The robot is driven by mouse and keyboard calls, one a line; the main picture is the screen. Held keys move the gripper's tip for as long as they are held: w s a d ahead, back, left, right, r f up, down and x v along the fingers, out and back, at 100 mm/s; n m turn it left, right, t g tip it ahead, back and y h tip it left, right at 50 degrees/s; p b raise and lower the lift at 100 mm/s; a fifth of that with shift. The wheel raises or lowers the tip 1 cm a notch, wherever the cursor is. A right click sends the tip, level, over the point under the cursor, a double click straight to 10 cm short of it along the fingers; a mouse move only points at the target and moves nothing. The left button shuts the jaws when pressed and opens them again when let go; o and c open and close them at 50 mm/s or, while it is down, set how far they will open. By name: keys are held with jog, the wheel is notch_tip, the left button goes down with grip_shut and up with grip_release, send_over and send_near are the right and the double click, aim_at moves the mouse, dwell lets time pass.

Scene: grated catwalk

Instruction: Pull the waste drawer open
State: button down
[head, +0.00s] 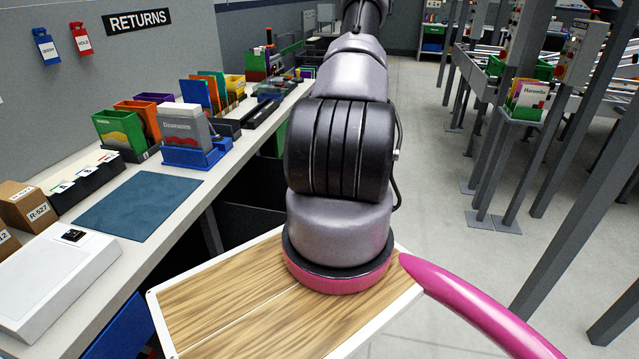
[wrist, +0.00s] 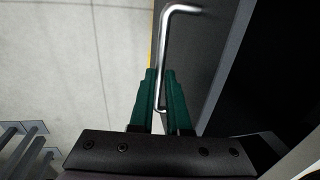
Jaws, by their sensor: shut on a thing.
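In the wrist view a bright metal bar handle (wrist: 164,40) is fixed to a dark drawer front (wrist: 197,55). My gripper (wrist: 161,75) has its green fingers on both sides of the handle's lower part and is shut on it. A grey edge runs along the right of the dark front, with a black space beyond it. I cannot tell how far out the drawer stands. In the head view my arm hides the gripper and the handle; dark fronts or bins (head: 250,226) show under the counter.
A long white counter (head: 150,235) on the left holds colored bins, a blue mat (head: 138,203) and a white box (head: 55,275). A grey wall carries a RETURNS sign (head: 139,20). Grey posts and a small green tray (head: 522,112) stand right. Open floor (head: 425,190) lies between.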

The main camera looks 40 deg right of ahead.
jog(key=c, duration=0.9)
grip_release()
jog(key=r, duration=0.3)
jog(key=s+d+r, duration=0.1)
jog(key=r, duration=0.6)
jog(key=shift+s+d+r, duration=0.15)
jog(key=shift+s+r, duration=0.1)
jog(key=shift+r, duration=0.05)
